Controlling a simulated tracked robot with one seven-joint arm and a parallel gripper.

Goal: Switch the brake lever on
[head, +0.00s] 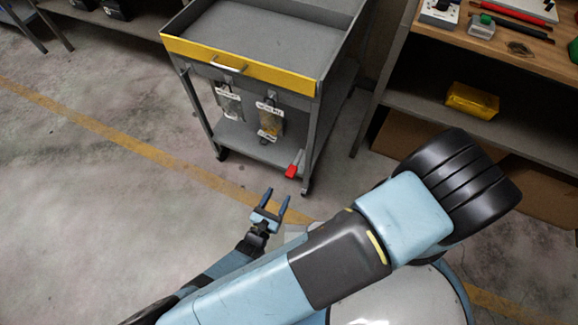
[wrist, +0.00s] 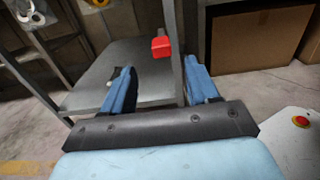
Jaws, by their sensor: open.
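The brake lever (head: 292,170) is a red-tipped handle low at the front right leg of the grey cart (head: 312,125). In the wrist view its red end (wrist: 161,47) shows beyond my fingertips, between them and a little nearer the right finger, with a grey stem rising above it. My gripper (head: 273,197) is open and empty, in front of the cart and a little below and left of the lever in the head view. Its two blue fingers (wrist: 158,78) point toward the lever and are apart from it. The lever's pivot is not clear.
The cart has a yellow-fronted drawer (head: 240,63) and hanging labelled items (head: 270,120) above its lower shelf. A workbench (head: 500,55) with tools and a yellow box (head: 471,100) stands at right. Cardboard boxes (wrist: 255,35) are behind. Floor on the left is clear.

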